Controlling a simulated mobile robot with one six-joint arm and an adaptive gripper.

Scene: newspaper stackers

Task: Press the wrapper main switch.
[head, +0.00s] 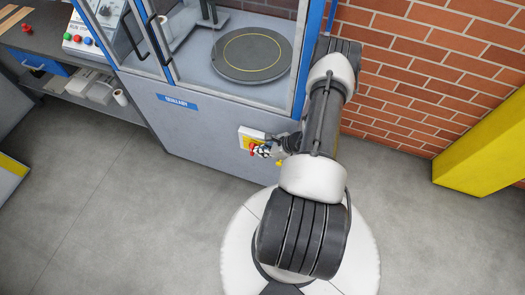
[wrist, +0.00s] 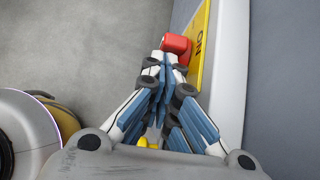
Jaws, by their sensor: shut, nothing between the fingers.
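The wrapper main switch is a red knob (wrist: 177,44) on a yellow plate (wrist: 200,45) with black letters reading ON, seen turned in the wrist view. In the head view the red knob (head: 252,149) shows on a white box (head: 246,133) low on the front of the wrapper cabinet (head: 215,135). My gripper (head: 264,152) is at the knob, just right of it in the head view. In the wrist view my gripper (wrist: 169,62) has its fingers together and empty, tips at the knob's lower edge. I cannot tell whether they touch it. The fingertips hide part of the knob.
The cabinet's glazed upper part holds a round dark turntable (head: 250,75). A bench (head: 50,45) with a button box (head: 80,35) stands at left. A brick wall (head: 420,60) and a yellow post (head: 485,150) are at right. The grey floor (head: 110,215) is clear at left.

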